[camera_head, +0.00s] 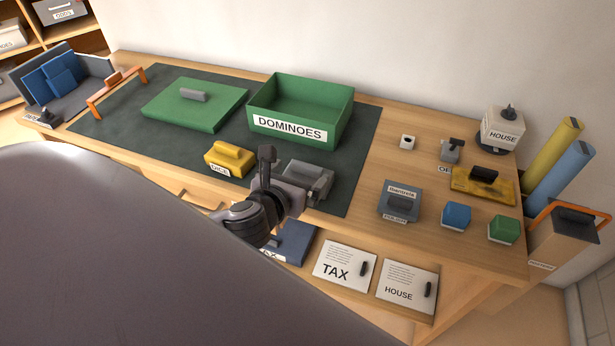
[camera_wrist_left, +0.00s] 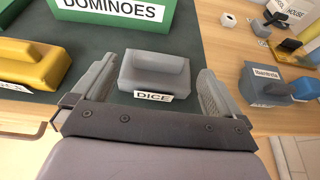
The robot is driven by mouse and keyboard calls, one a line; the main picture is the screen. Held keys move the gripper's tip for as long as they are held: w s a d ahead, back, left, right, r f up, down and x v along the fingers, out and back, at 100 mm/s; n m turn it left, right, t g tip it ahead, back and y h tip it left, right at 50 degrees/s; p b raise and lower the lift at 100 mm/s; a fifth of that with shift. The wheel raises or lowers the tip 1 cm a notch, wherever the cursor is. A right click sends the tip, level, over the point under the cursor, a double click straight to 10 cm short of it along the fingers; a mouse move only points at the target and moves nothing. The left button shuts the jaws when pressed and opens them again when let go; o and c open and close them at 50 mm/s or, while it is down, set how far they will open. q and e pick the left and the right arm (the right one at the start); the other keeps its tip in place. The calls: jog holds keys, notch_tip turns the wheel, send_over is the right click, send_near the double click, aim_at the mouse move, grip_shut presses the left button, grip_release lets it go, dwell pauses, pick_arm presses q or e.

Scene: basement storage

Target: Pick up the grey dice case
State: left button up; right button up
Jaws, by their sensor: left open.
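The grey dice case (camera_head: 313,176) lies on the dark green mat near the table's front edge, partly hidden by my left gripper in the head view. It also shows in the left wrist view (camera_wrist_left: 154,72), with a raised grey handle on top and a white DICE label on its near face. My left gripper (camera_head: 286,186) is open and empty. In the left wrist view its fingers (camera_wrist_left: 153,95) stand one on each side of the case, with a gap visible at each side. I cannot tell how far the fingertips reach down. My right gripper is not in view.
A yellow dice case (camera_head: 229,159) sits to the left on the mat (camera_head: 367,150). The green DOMINOES box (camera_head: 301,110) stands behind, with its green lid (camera_head: 195,104) beside it. A grey-blue box (camera_head: 399,201) and other small items stand to the right.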

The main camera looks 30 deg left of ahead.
aim_at(308, 166)
pick_arm(q)
jog(key=shift+x, duration=1.65)
jog(key=c, duration=1.2)
jog(key=shift+r, duration=0.1)
jog(key=shift+c, duration=0.2)
